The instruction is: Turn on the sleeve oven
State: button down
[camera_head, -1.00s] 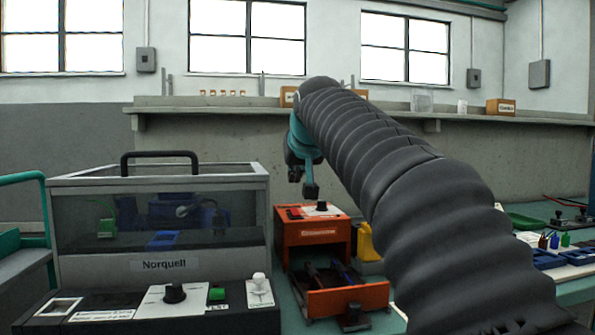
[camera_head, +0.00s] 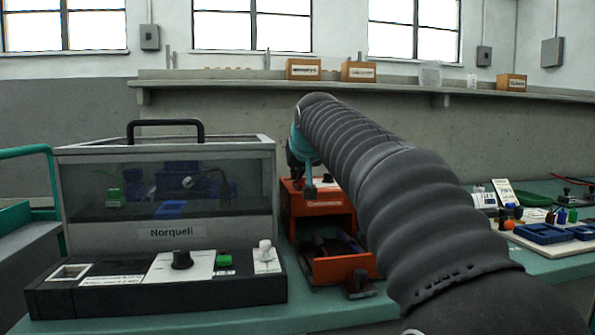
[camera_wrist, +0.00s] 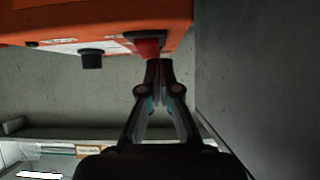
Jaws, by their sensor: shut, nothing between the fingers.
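An orange box-shaped unit (camera_head: 318,228), which looks like the sleeve oven, stands on the green bench with a lower orange tray at its front. Its label is too small to read. On its control face the wrist view shows a red switch (camera_wrist: 148,47) in a black frame and a black knob (camera_wrist: 91,59). My gripper (camera_wrist: 158,64) is shut and empty, its fingertips right at the red switch; I cannot tell whether they touch it. In the head view my gripper (camera_head: 308,186) is low over the oven's top, and the switch is hidden behind it.
A clear-lidded Norquell machine (camera_head: 165,200) with a knob and green button stands close at left. Blue trays (camera_head: 545,233) and small parts lie on the bench at right. A shelf with cardboard boxes (camera_head: 303,69) runs along the back wall.

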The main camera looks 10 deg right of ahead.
jog(key=shift+w+r+g+p, duration=0.15)
jog(key=shift+g+p, duration=0.25)
jog(key=shift+p, duration=0.95)
jog(key=shift+f+b, duration=0.35)
jog(key=shift+b, duration=0.1)
jog(key=shift+s+f+b, duration=0.15)
jog(key=shift+s+b, duration=0.25)
jog(key=shift+s, duration=0.45)
